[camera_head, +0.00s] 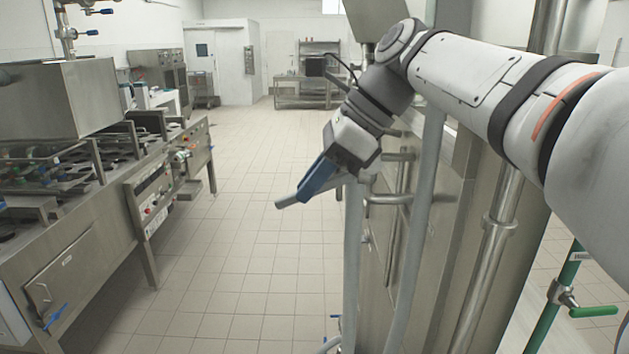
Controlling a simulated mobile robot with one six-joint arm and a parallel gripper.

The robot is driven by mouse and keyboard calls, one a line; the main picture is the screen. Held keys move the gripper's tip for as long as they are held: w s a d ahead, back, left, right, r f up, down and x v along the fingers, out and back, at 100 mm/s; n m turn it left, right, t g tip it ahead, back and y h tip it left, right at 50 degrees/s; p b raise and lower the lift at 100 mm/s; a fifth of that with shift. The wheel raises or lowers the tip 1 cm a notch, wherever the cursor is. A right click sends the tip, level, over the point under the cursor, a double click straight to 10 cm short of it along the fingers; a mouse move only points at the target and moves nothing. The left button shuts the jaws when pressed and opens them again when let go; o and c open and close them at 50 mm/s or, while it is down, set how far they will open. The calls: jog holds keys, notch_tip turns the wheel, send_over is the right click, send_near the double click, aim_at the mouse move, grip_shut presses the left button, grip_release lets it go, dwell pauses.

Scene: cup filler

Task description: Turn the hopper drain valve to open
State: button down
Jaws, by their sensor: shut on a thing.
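My gripper (310,192) is in the middle of the view, with blue fingers pointing down and left. It is shut on a grey lever handle (284,203), whose free end sticks out to the left past the fingers. The handle runs right toward the top of a grey vertical pipe (352,240) beside the steel machine (440,215). I take this handle for the drain valve's. The valve body is mostly hidden behind my gripper, so its setting cannot be told.
A long steel machine (160,195) with a steel box on top lines the left side. A blue-handled valve (55,317) is on its lower front. A green-handled valve (590,311) is at the lower right. The tiled floor (240,240) between is clear.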

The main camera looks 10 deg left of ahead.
dwell(0.3)
jog(key=c, duration=1.8)
grip_release()
jog(key=shift+o, duration=0.2)
jog(key=shift+r, duration=0.1)
